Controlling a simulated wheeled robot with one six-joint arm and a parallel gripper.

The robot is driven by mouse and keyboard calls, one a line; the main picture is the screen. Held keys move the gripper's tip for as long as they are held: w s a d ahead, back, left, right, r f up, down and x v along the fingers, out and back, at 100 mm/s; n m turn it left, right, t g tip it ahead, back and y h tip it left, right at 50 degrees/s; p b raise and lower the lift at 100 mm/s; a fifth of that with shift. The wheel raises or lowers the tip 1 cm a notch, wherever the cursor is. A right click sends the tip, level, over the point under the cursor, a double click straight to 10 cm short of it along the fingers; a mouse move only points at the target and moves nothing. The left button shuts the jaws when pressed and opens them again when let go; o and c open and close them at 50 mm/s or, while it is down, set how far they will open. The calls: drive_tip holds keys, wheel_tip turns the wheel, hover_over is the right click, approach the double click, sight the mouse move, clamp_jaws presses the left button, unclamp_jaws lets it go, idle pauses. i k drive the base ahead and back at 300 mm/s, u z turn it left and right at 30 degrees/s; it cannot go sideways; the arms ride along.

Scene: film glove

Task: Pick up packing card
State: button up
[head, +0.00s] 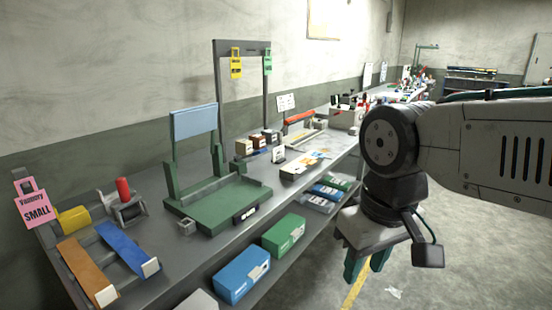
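I cannot tell for certain which item is the packing card. Several tags show in the head view. A yellow tag (236,64) and a green tag (267,62) hang from the dark upright frame (241,47) at the back of the bench. A pink tag (34,206) reading "SMALL" hangs at the far left. A small white card (278,156) stands on the bench near the middle. My gripper (364,266) points down at the right, beyond the bench's front edge and apart from all the tags. Its teal fingers look spread, with nothing visible between them.
The grey bench (190,262) carries a green stand (215,204) with a blue panel, an orange strip (86,270) and a blue strip (124,247). A blue box (240,274) and a green box (284,236) sit along its lower front. Open floor lies right of the bench.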

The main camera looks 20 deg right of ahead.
sight(278, 158)
drive_tip(key=i, duration=0.85)
drive_tip(key=z, duration=0.5)
drive_tip(key=k, duration=0.4)
drive_tip(key=z, duration=0.95)
drive_tip(key=i, duration=0.7)
drive_tip(key=u, duration=0.65)
drive_tip(key=i, duration=0.5)
drive_tip(key=u, duration=0.65)
